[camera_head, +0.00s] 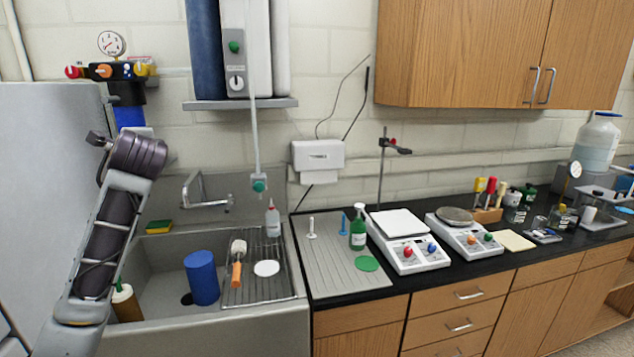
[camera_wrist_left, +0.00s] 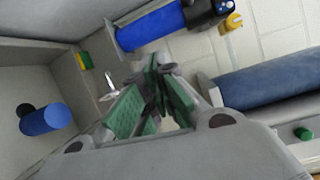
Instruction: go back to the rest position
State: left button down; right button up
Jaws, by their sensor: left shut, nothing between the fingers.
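My left arm rises from the lower left of the head view, in front of the sink's left side, its dark wrist raised beside the wall. The gripper's fingers are hard to make out in that view. In the left wrist view the left gripper (camera_wrist_left: 153,95) shows its green-padded fingers, shut with nothing held. It is in the air, apart from the sink and its contents. My right gripper is in neither view.
The sink (camera_head: 160,318) holds a blue cylinder (camera_head: 202,278) and a wire rack (camera_head: 250,290). A yellow-green sponge (camera_head: 158,227) lies on its back ledge. A gauge with valves (camera_head: 112,70) is on the wall. Two balances (camera_head: 410,256) (camera_head: 466,240) stand on the black counter.

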pick_arm(q)
jog(key=s+d+f+n+g+h, duration=0.15)
jog(key=d+f, duration=0.25)
jog(key=f, duration=0.8)
jog(key=s+d+f+g+h, duration=0.1)
jog(key=s+d+f+h, duration=0.2)
jog(key=f, duration=0.8)
jog(key=s+d+f+n+g+h, duration=0.1)
jog(key=s+d+f+h, duration=0.2)
jog(key=f, duration=0.9)
jog(key=s+d+f+n+g+h, duration=0.1)
jog(key=s+d+f+n+g, duration=0.3)
jog(key=s+f, duration=0.85)
jog(key=s+d+f+n+g+h, duration=0.3)
jog(key=s+d+f, duration=0.45)
jog(key=s, duration=0.85)
notch_tip(320, 180, down, 34)
jog(key=s+a+g+y, duration=0.1)
jog(key=s+a, duration=0.1)
jog(key=s+a+f, duration=0.1)
jog(key=s+f, duration=0.9)
jog(key=s, duration=0.1)
jog(key=s+a+f+g, duration=0.1)
jog(key=s+a+f, duration=0.1)
jog(key=s+f, duration=0.8)
jog(key=shift+s+a+f, duration=0.15)
jog(key=shift+s+a, duration=0.1)
jog(key=shift+s, duration=0.5)
